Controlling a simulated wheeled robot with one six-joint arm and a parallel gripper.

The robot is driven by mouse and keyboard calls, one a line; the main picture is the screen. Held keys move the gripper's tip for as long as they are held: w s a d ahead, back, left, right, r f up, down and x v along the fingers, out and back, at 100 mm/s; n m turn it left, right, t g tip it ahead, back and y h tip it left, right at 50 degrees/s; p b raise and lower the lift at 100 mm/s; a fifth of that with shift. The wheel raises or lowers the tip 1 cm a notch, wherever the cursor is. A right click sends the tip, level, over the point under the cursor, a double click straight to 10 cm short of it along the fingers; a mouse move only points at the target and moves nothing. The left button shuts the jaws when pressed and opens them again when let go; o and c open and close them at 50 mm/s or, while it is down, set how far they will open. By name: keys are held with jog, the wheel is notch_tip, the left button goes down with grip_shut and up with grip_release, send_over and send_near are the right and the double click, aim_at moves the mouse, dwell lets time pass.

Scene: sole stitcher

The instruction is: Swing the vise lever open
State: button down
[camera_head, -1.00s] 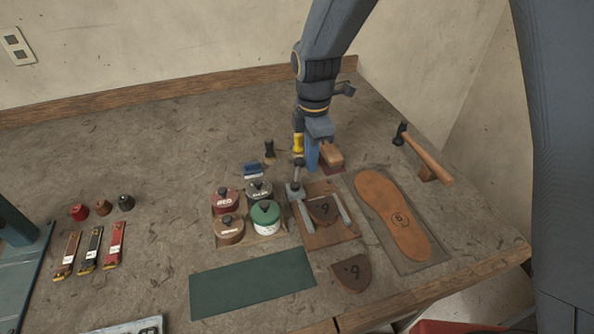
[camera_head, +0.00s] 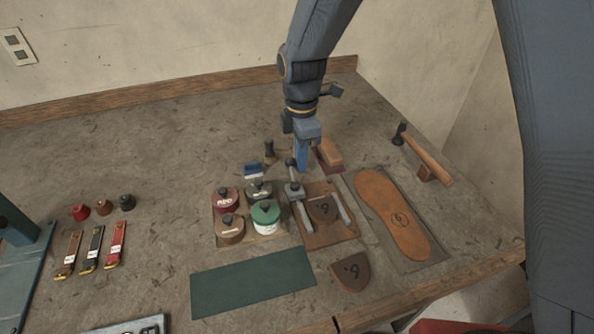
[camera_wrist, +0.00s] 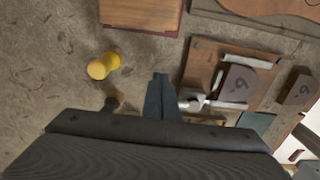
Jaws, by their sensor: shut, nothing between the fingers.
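The vise (camera_head: 325,236) is a brown wooden board with two light metal bars around a heel piece marked 6 (camera_head: 323,209). Its metal lever (camera_head: 292,176) stands up at the back left corner of the board, with a dark knob on top. My gripper (camera_head: 302,168) is shut and empty, pointing down right beside the lever knob, on its right. In the wrist view the blue fingers (camera_wrist: 162,97) lie close to the vise's metal fitting (camera_wrist: 192,99). I cannot tell whether they touch the lever.
Several round tins (camera_head: 265,212) stand left of the vise. A sole (camera_head: 392,214) on a grey mat lies to the right, with a hammer (camera_head: 425,153) behind. A wooden block (camera_head: 328,153) and a yellow object (camera_wrist: 103,66) are near my gripper. A green mat (camera_head: 252,281) lies in front.

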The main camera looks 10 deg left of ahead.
aim_at(289, 164)
jog(key=shift+s+a, duration=0.3)
jog(key=shift+a, duration=0.25)
jog(key=shift+s+a, duration=0.25)
jog(key=shift+a, duration=0.25)
jog(key=shift+s+a+p, duration=0.1)
jog(key=shift+s+p, duration=0.05)
jog(key=shift+p, duration=0.15)
jog(key=shift+s+a+p, duration=0.3)
jog(key=shift+s+a, duration=0.35)
jog(key=shift+s, duration=0.1)
jog(key=shift+d, duration=0.3)
jog(key=shift+w+d, duration=0.2)
jog(key=shift+d, duration=0.05)
